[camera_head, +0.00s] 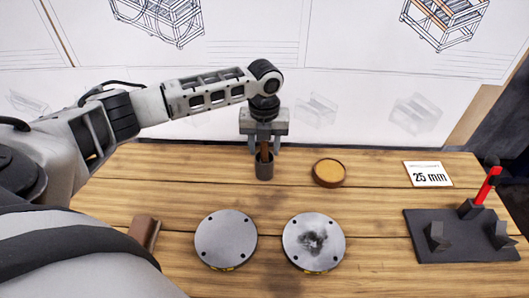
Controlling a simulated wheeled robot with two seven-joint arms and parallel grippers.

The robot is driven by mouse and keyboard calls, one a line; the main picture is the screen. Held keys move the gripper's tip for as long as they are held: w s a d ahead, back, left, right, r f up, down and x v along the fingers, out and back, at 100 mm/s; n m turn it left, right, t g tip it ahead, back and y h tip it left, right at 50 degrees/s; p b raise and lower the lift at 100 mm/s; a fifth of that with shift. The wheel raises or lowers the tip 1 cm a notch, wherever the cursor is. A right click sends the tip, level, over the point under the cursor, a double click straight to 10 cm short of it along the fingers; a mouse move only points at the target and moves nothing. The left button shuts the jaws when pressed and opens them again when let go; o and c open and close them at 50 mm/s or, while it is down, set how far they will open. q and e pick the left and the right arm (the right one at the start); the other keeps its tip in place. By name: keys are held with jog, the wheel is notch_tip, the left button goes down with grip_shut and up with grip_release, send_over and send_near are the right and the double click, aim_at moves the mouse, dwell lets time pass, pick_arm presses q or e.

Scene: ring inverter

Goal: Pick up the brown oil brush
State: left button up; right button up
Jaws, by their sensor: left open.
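The brown oil brush (264,153) stands in a small dark grey cup (264,170) near the back middle of the wooden table. Only its brown upper part shows above the cup's rim. My left gripper (265,148) points down right at the brush, with its two fingers apart on either side of the brush's top. I cannot tell whether the fingers touch it. My right gripper is not in view.
A round dish of amber oil (329,172) stands right of the cup. Two round metal discs (226,239) (314,242) lie in front, the right one stained. A brown block (144,232), a "25 mm" card (428,174) and a black fixture (461,236) with a red-handled tool (487,185) flank them.

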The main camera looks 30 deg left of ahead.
pick_arm(q)
grip_shut()
jog(key=shift+r, duration=0.15)
jog(key=shift+s+d+r, duration=0.1)
jog(key=shift+r, duration=0.1)
notch_tip(320, 180, up, 7)
jog(key=shift+f, duration=0.1)
jog(key=s+d, duration=0.5)
jog(key=s, duration=0.3)
jog(key=s+d, duration=0.5)
jog(key=s, duration=0.4)
jog(key=shift+d+f, duration=0.15)
jog(key=shift+f, duration=0.1)
